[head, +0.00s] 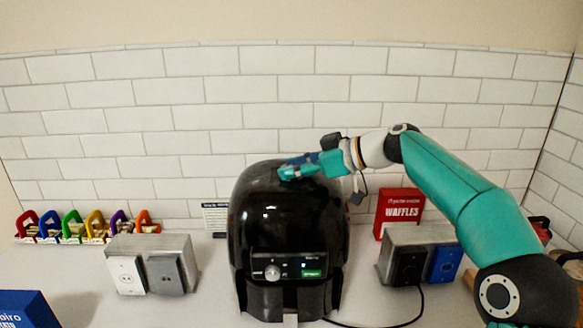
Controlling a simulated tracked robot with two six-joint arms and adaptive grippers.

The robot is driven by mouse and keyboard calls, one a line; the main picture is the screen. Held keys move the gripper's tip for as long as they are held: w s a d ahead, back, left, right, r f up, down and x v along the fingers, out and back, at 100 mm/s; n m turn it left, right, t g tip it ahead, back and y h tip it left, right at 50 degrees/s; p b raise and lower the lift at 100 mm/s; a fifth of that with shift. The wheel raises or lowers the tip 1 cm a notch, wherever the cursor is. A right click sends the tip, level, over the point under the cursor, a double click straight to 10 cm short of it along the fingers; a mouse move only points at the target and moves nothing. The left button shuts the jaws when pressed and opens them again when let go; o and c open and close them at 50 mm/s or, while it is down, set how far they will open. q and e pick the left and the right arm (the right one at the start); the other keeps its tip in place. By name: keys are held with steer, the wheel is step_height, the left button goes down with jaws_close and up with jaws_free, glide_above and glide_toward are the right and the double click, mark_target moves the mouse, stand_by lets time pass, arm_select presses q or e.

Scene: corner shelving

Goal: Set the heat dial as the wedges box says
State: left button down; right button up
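A black air fryer (290,215) stands on the counter in the middle of the head view. Its front panel has a silver round dial (272,273) at the left, with a small lit spot and a green label (312,273) to the right. The dial's marks are too small to read. My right gripper (287,170) is in front of or over the fryer's top, well above the dial; whether it touches the fryer is unclear. Its fingers are seen edge-on, so their opening is unclear. No box legibly marked wedges shows. My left gripper is out of view.
A red box reading WAFFLES (402,210) stands at the right behind a metal outlet block (425,240). Another outlet block (150,250) stands left. A blue box (25,310) is cut off lower left. Several coloured clips (70,226) line the wall. A small printed card (214,216) stands behind.

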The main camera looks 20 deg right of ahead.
steer(key=c, duration=0.5)
steer(key=shift+s+f+m+t+h+b, duration=0.15)
steer(key=shift+m+t+h+b, duration=0.25)
steer(key=shift+b, duration=0.75)
steer(key=shift+r+m+t+b, duration=0.2)
steer(key=shift+m+t+b, duration=0.1)
steer(key=shift+m, duration=0.1)
steer(key=o, duration=1.2)
steer(key=v, duration=1.1)
steer(key=shift+s+d+r, duration=0.15)
steer(key=shift+s+r, duration=0.1)
steer(key=shift+r, duration=0.1)
